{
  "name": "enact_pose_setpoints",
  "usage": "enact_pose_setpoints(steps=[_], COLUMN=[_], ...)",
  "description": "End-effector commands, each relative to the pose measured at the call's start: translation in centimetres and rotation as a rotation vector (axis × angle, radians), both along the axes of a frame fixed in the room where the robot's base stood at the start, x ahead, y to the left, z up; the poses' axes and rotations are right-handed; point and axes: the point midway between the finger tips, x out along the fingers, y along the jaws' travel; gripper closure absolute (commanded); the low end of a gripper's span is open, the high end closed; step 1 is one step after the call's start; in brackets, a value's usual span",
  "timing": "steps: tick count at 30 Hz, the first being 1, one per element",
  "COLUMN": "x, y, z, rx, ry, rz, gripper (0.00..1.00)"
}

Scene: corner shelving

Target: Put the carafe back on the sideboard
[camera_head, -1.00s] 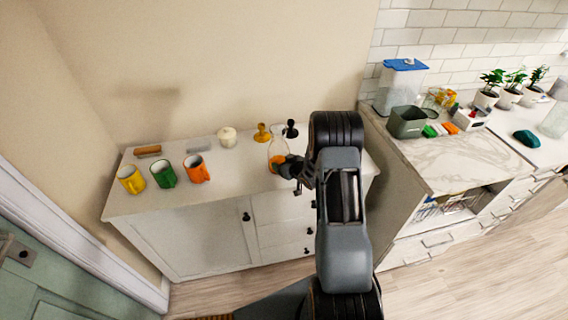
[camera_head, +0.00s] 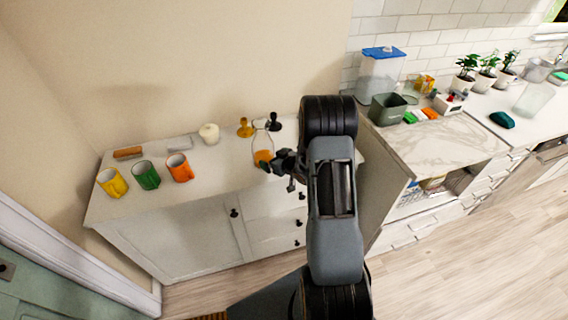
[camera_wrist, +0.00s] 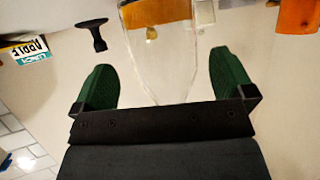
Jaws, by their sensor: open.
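The carafe (camera_head: 262,142) is clear glass with orange contents low in it. It stands on the white sideboard (camera_head: 222,183), toward the right part of the top. My gripper (camera_head: 280,161) is just right of the carafe, at about the height of its lower half. In the wrist view the clear glass of the carafe (camera_wrist: 160,62) lies between the two green finger pads of my gripper (camera_wrist: 162,68). The fingers are spread, with a gap showing on each side of the glass. My arm hides the right end of the sideboard top.
A cream round pot (camera_head: 209,134), a yellow item (camera_head: 245,127) and a black item (camera_head: 274,121) stand behind. The marble counter (camera_head: 440,145) is at right.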

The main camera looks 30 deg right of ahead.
Motion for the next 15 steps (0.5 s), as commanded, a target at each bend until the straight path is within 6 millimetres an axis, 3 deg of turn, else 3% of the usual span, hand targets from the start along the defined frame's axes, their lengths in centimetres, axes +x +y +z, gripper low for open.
enact_pose_setpoints(steps=[9, 15], x=[-5.1, -6.5], y=[-1.1, -1.4], z=[2.3, 3.3], rx=[-0.001, -0.010], ry=[-0.001, 0.003], rz=[-0.003, -0.004], gripper=[0.00, 0.00])
